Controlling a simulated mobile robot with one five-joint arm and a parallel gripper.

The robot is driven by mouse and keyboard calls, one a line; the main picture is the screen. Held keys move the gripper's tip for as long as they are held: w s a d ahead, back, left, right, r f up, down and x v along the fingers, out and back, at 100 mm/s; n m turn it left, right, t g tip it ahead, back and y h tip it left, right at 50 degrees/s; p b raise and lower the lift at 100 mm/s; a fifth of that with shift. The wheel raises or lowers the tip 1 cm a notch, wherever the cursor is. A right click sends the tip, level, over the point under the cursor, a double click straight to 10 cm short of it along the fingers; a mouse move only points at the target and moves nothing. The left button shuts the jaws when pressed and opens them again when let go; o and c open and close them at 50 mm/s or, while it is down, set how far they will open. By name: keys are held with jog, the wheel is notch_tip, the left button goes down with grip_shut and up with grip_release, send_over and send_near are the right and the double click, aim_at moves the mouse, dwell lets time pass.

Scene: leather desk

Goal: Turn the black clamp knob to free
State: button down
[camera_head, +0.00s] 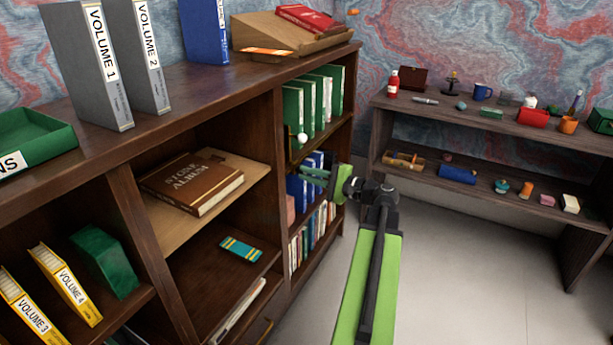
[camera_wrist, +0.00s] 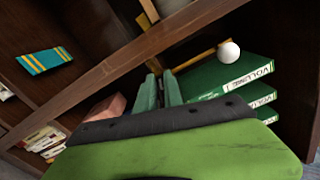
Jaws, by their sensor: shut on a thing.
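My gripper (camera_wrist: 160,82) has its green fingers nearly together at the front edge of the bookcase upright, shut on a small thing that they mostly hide. It fits the black clamp knob by its place, but its shape and turn angle cannot be made out. In the head view my gripper (camera_head: 318,174) reaches in from the right, below the green books. A brass bar (camera_wrist: 195,58) runs from just beyond the fingertips to a white ball (camera_wrist: 229,53). The ball also shows in the head view (camera_head: 302,137), in front of the green books.
Green volumes (camera_wrist: 235,85) lie close to the right of my fingers in the wrist view. The bookcase upright (camera_head: 276,195) is close on the left. A pink block (camera_wrist: 107,107) is near the fingers. The floor (camera_head: 450,270) to the right is clear.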

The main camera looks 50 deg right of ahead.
jog(key=shift+s+f+n, duration=0.1)
jog(key=shift+f+n, duration=0.05)
jog(key=shift+n, duration=0.55)
jog(key=c, duration=1.5)
grip_release()
jog(key=shift+o, duration=0.2)
jog(key=v, duration=1.7)
jog(key=shift+s, duration=0.2)
jog(key=shift+f, duration=0.1)
